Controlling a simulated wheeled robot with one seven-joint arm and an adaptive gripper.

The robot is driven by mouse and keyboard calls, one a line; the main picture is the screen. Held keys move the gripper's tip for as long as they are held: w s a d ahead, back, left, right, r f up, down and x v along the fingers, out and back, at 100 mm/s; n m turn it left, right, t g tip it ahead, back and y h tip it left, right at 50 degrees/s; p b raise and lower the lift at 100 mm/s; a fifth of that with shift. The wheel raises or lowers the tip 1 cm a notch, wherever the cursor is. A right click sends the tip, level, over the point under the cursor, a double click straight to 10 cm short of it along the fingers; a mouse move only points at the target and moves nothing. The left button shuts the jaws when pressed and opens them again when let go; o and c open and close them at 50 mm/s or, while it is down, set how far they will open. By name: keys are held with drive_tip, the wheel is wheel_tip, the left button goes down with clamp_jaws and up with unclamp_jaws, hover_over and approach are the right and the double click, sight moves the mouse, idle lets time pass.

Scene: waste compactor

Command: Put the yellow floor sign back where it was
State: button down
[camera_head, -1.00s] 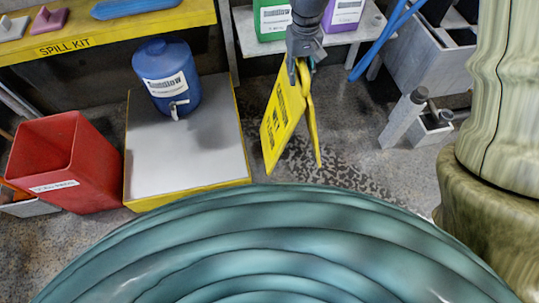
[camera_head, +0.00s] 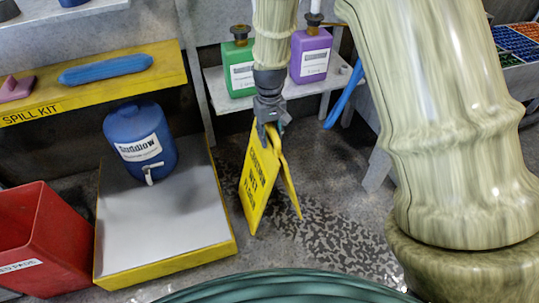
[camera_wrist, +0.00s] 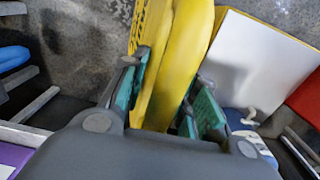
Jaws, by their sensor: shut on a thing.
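The yellow floor sign (camera_head: 258,182) hangs from my gripper (camera_head: 270,128) in the head view, its two panels spread slightly below the grip. Black lettering shows on its left panel. My gripper is shut on the sign's top end. In the wrist view the yellow sign (camera_wrist: 185,50) lies between the green-padded fingers (camera_wrist: 165,100). A patch of dark speckled wet floor (camera_head: 325,235) lies below and right of the sign. I cannot tell whether the sign's lower edges touch the floor.
A yellow-rimmed tray (camera_head: 165,272) with a blue drum (camera_head: 140,140) stands left of the sign. A red bin (camera_head: 45,240) is at far left. A shelf (camera_head: 225,100) behind holds a green jug (camera_head: 238,65) and a purple jug (camera_head: 310,57). Floor around the wet patch looks clear.

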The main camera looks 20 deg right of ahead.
wheel_tip(320, 180, down, 5)
drive_tip(key=shift+f+b, duration=0.1)
drive_tip(key=shift+b, duration=0.85)
drive_tip(key=c, duration=1.1)
unclamp_jaws()
wheel_tip(320, 180, up, 12)
drive_tip(key=p, duration=0.4)
